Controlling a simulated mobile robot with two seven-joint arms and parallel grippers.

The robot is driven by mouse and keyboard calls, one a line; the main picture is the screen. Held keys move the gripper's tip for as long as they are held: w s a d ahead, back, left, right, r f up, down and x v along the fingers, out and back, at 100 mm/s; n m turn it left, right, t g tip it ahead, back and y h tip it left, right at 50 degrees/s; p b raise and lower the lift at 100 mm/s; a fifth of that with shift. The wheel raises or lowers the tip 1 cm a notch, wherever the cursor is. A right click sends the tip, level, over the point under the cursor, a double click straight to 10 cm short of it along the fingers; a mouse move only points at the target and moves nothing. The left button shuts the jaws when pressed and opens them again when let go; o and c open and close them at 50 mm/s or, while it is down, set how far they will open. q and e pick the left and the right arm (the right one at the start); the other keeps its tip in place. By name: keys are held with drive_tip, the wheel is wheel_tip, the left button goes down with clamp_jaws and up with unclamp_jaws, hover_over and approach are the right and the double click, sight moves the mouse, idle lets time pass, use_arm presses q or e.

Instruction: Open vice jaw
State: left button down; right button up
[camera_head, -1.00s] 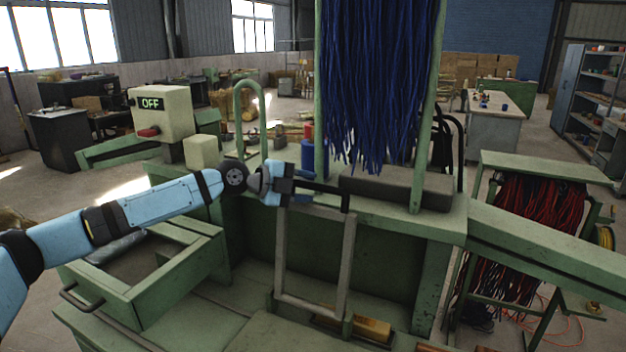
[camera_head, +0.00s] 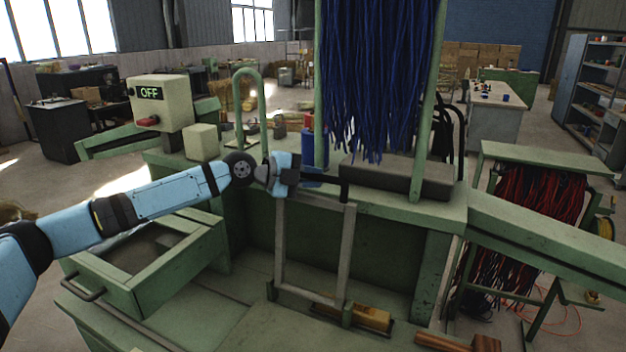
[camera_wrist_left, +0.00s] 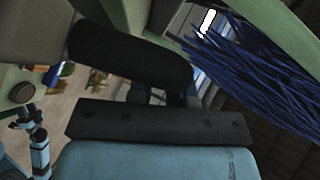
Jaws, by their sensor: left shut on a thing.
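My left gripper (camera_head: 310,178) reaches in from the left over the green machine (camera_head: 437,260). It is shut on what looks like a dark bar or handle (camera_head: 345,190) just above the grey metal frame (camera_head: 347,255). In the left wrist view, a thick black rounded bar (camera_wrist_left: 130,55) lies across, close beyond the dark plate at my gripper's base; the grip itself is not clear. A long dark grey block (camera_head: 395,180), possibly the vice jaw, lies on the machine top beneath hanging blue bristles (camera_head: 375,80). My right gripper is not in view.
A control box (camera_head: 160,103) marked OFF stands at the left. A green hooped post (camera_head: 247,85) stands behind my gripper. Bristles also hang close by in the wrist view (camera_wrist_left: 260,65). A green open-topped box (camera_head: 130,285) is at the lower left; a green rail (camera_head: 545,235) runs right.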

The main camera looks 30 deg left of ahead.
use_arm(q)
drive_tip(key=shift+s+f+b, duration=0.35)
drive_tip(key=shift+s+b, duration=0.15)
drive_tip(key=shift+s+r+t+b, duration=0.3)
drive_tip(key=shift+s+r+b, duration=0.1)
drive_tip(key=shift+s, duration=0.25)
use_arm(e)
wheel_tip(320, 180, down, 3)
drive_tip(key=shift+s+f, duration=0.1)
